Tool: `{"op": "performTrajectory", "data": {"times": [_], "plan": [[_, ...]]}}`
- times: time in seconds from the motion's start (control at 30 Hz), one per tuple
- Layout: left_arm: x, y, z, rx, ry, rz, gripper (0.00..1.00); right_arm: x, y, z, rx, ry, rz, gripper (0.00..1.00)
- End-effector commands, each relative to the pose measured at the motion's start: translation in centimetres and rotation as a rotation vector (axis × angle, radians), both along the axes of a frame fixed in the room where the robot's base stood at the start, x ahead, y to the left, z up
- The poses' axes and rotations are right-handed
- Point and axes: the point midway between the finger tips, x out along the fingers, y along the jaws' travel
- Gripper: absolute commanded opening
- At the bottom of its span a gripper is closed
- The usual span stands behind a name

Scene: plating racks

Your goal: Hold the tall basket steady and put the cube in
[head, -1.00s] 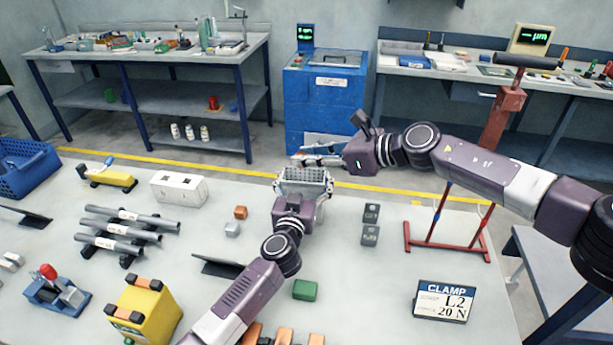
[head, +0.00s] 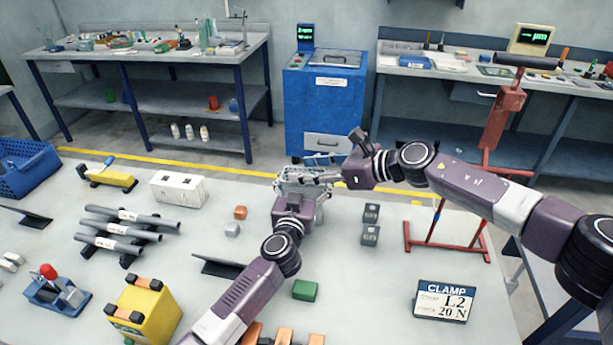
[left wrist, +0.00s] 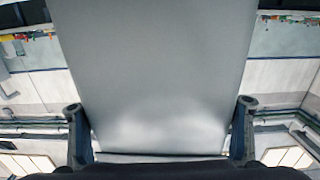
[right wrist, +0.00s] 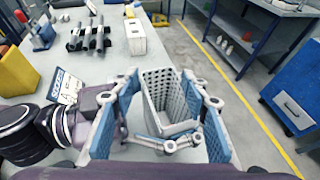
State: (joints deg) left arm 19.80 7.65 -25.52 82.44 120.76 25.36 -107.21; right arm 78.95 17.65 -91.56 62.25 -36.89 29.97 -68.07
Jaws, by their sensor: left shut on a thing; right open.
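The tall basket (head: 293,187), light grey with perforated walls, stands upright at the far table edge. My left gripper (head: 300,197) is shut on it from the near side; the basket's plain grey wall fills the left wrist view (left wrist: 155,70) between the fingers. My right gripper (head: 318,178) is open over the basket's top. In the right wrist view (right wrist: 160,95) its blue fingers stand apart on either side of the basket mouth (right wrist: 160,80). I see no cube between them; part of the basket's inside is hidden. An orange cube (head: 240,212) and a grey cube (head: 232,230) lie on the table to the left.
A green block (head: 305,290), dark square blocks (head: 370,235), a red stand (head: 447,245) and a clamp sign (head: 445,300) surround my arms. Pipes on racks (head: 122,232) and a white box (head: 178,190) stand left. Beyond the table edge is floor with a yellow line.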

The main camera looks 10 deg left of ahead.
Motion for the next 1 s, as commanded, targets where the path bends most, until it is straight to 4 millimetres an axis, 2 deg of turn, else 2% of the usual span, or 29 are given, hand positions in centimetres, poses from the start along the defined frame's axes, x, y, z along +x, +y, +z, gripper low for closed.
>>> {"op": "performTrajectory", "data": {"times": [0.17, 0.5, 0.63, 0.9, 0.93, 1.0], "plan": [[0.0, 0.0, -0.1, 0.000, 0.002, 0.000, 0.45, -0.2, -1.3, 0.5, 0.000, -0.002, -0.001, 0.42], [0.0, 0.0, -0.1, 0.000, 0.002, 0.000, 0.45, -1.6, -5.8, 2.5, 0.001, -0.001, -0.001, 0.42], [0.0, 0.0, -0.1, 0.000, 0.002, 0.000, 0.45, -1.9, -6.5, 2.9, 0.002, -0.002, -0.001, 0.42], [0.0, 0.0, -0.1, 0.000, 0.002, 0.000, 0.45, -2.0, -6.6, 2.9, 0.002, -0.001, 0.000, 0.42], [0.0, 0.0, -0.1, 0.000, 0.002, 0.000, 0.75, -2.0, -6.6, 2.9, 0.002, -0.001, 0.000, 0.42], [0.0, 0.0, -0.1, 0.000, 0.002, 0.000, 0.83, -1.9, -6.6, 2.9, 0.002, -0.001, 0.000, 0.42]]}}
